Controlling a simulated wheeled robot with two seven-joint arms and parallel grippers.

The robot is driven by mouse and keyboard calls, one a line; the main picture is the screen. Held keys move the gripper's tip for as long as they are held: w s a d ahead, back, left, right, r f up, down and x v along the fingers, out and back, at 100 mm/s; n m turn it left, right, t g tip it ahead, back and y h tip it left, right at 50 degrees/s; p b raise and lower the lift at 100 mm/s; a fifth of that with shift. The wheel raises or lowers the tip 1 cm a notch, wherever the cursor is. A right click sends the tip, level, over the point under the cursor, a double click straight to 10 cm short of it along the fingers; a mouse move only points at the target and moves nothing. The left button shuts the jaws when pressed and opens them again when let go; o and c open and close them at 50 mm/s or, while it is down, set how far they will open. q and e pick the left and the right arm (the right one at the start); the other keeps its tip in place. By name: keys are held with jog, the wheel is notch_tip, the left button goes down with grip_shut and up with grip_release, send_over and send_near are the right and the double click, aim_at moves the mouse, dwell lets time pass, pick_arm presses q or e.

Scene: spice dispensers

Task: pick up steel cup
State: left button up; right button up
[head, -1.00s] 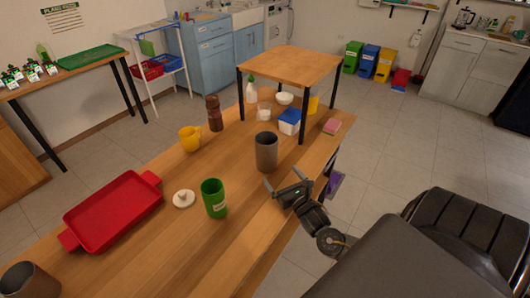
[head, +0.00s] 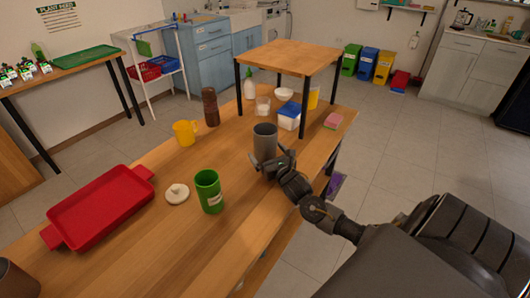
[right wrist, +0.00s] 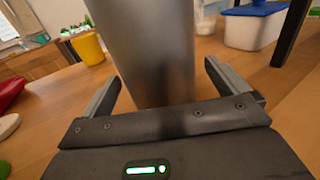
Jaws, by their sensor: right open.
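The steel cup (head: 265,141) is a tall grey cylinder standing upright on the wooden table, just in front of the small raised table. In the right wrist view the cup (right wrist: 148,50) stands between the two fingers. My right gripper (head: 267,162) is open around the lower part of the cup, one finger on each side. In the right wrist view the gripper (right wrist: 160,85) shows a gap at the right finger; whether the left finger touches the cup is hard to tell. My left gripper is not in view.
A green cup (head: 209,192), a white lid (head: 177,193) and a red tray (head: 100,206) lie to the left. A yellow mug (head: 185,133) and brown bottle (head: 210,107) stand behind. A blue-lidded container (head: 289,117) and pink sponge (head: 333,120) are to the right, near the raised table (head: 288,57).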

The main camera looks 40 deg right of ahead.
jog(key=shift+w+r, duration=0.1)
jog(key=c, duration=1.2)
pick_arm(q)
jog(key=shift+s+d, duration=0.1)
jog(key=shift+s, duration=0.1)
